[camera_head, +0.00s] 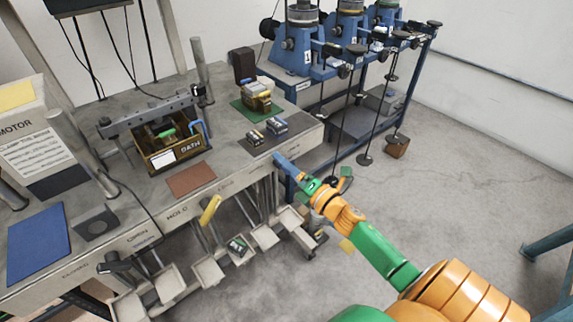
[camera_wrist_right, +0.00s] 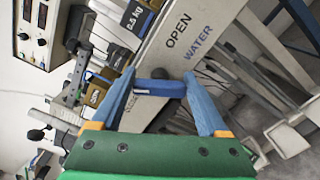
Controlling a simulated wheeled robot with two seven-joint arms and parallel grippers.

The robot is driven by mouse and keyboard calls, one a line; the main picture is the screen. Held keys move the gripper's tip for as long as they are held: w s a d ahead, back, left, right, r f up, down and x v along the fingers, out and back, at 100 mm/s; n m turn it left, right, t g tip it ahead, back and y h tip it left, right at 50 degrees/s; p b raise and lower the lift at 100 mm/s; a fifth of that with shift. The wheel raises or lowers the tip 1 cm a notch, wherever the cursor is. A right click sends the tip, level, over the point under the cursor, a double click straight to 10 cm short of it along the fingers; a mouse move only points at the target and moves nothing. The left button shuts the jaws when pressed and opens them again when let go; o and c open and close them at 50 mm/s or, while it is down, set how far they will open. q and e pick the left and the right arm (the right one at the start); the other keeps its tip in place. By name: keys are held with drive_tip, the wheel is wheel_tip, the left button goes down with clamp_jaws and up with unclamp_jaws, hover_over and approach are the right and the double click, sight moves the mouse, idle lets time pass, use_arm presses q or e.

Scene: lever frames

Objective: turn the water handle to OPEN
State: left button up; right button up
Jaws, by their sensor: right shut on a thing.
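The blue water handle (camera_wrist_right: 160,87) lies between the fingertips of my right gripper (camera_wrist_right: 158,80) in the right wrist view. It runs across the picture from one blue finger to the other, in front of the grey bench edge marked OPEN and WATER (camera_wrist_right: 190,42). A dark round knob shows just behind it. In the head view my right gripper (camera_head: 286,166) is at the bench's front right corner, shut on the handle, and largely hides it. My left gripper is not in view.
A yellow handle (camera_head: 210,210) hangs on the bench front further left. Small trays (camera_head: 208,270) stick out below the bench edge. A wooden box (camera_head: 170,150) and small packs (camera_head: 265,130) stand on top. Blue machines (camera_head: 300,45) stand behind. The floor at right is clear.

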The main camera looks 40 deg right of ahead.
drive_tip(key=m, duration=0.2)
drive_tip(key=m+p, duration=0.1)
drive_tip(key=m, duration=0.4)
drive_tip(key=shift+f, duration=0.3)
drive_tip(key=m+p, duration=0.1)
drive_tip(key=m, duration=0.2)
drive_tip(key=shift+f+m, duration=0.1)
drive_tip(key=shift+m, duration=0.3)
drive_tip(key=shift+a+f+m, duration=0.1)
drive_tip(key=shift+m, duration=1.5)
drive_tip(key=shift+m+p, duration=0.3)
drive_tip(key=o, duration=1.2)
drive_tip(key=shift+o, duration=0.2)
drive_tip(key=shift+s, duration=0.2)
